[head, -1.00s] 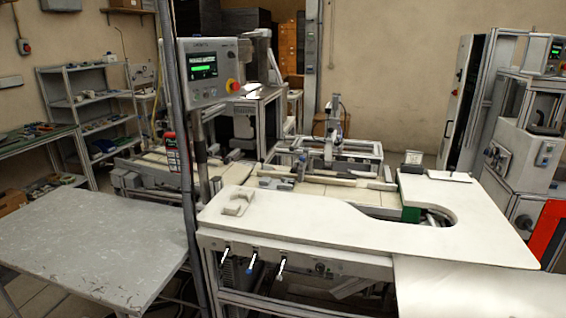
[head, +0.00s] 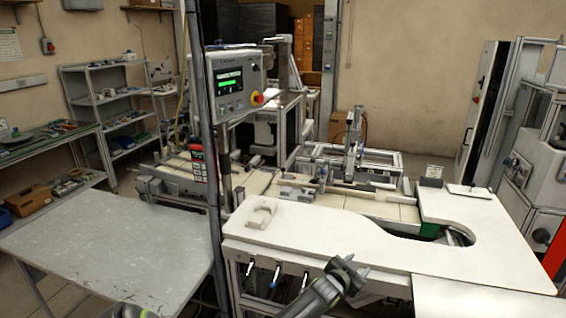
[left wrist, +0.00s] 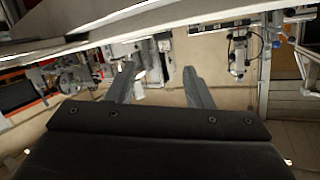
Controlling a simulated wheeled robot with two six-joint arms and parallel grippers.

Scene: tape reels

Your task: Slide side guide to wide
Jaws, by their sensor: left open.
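A light conveyor bed (head: 375,205) runs behind the white worktop (head: 330,232) in the head view. A long pale rail (head: 350,187) with small blocks lies along it; it looks like the side guide, but its setting is too small to tell. My left gripper (head: 350,271) is open and empty, in front of the worktop's front edge and well apart from the rail. In the left wrist view my left gripper (left wrist: 160,70) shows two spread grey fingers with nothing between them. My right gripper is not in view.
A control panel (head: 236,84) with a green-lit screen stands on a post at left. A grey table (head: 110,240) at left is bare. The worktop is mostly clear.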

